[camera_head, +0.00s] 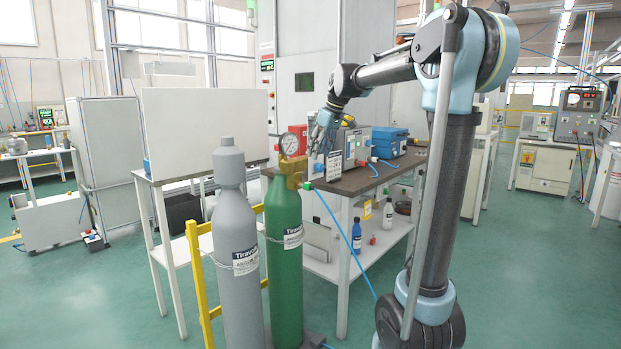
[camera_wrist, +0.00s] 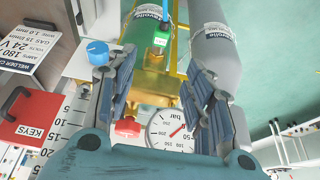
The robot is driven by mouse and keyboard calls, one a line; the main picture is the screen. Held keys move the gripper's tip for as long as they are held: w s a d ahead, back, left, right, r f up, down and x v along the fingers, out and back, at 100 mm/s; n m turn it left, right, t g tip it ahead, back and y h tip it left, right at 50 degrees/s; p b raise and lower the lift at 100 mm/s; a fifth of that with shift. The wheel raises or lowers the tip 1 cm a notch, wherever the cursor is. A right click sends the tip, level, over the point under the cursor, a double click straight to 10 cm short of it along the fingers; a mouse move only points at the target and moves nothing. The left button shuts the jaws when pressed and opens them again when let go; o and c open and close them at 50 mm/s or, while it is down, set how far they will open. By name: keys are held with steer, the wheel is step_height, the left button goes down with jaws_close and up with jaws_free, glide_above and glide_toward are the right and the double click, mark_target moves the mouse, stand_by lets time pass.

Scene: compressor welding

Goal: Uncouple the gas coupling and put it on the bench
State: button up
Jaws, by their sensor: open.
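The gas coupling (camera_head: 307,186) is a small green piece at the brass valve (camera_head: 293,170) on top of the green cylinder (camera_head: 285,250). A blue hose (camera_head: 340,228) runs down from it. In the wrist view the green coupling (camera_wrist: 160,41) shows on the brass body (camera_wrist: 153,85), beyond my fingertips. My gripper (camera_head: 322,135) is above the bench's near left end, up and right of the valve. In the wrist view my gripper (camera_wrist: 163,85) is open, its fingers apart with nothing held. The bench (camera_head: 385,177) has a dark brown top.
A pressure gauge (camera_head: 289,144) and red knob (camera_wrist: 127,127) sit on the valve. A grey cylinder (camera_head: 236,255) stands left of the green one, beside a yellow frame (camera_head: 197,275). The welder box (camera_head: 350,142), blue box (camera_head: 390,143) and a sign (camera_head: 334,165) occupy the bench.

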mark_target(309, 183)
steer(key=x, duration=1.3)
steer(key=shift+w+f, duration=0.1)
steer(key=shift+f, duration=0.25)
steer(key=shift+c, duration=0.6)
jaws_close()
steer(key=shift+d, duration=0.1)
steer(key=shift+d, duration=0.2)
steer(key=shift+s+d, duration=1.55)
steer(key=shift+d, duration=0.1)
